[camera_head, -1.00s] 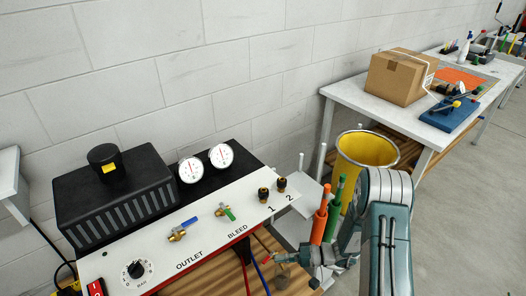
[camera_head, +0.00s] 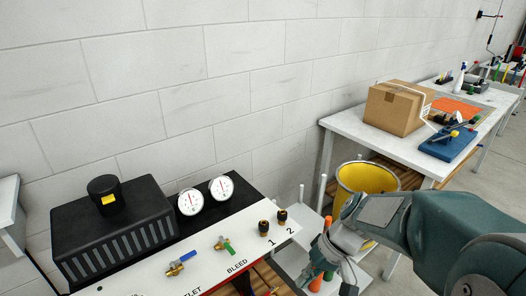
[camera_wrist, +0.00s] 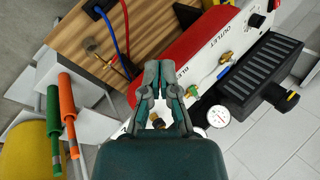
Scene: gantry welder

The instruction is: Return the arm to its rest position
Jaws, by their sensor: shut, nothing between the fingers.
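My gripper (camera_wrist: 159,68) shows in the wrist view with its fingertips together and nothing between them. In the head view my gripper (camera_head: 330,278) is at the lower middle, right of the panel and in front of the yellow bin. My arm reaches in from the right edge of the head view and covers part of the bin. In the wrist view the red-edged side of the panel lies beyond the fingers.
A white panel (camera_head: 215,262) with gauges and valves stands at left. A yellow bin (camera_head: 366,178) and an orange-handled tool (camera_wrist: 67,112) are close to the arm. A table (camera_head: 352,124) with a cardboard box (camera_head: 396,108) stands behind. Grey floor is open at right.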

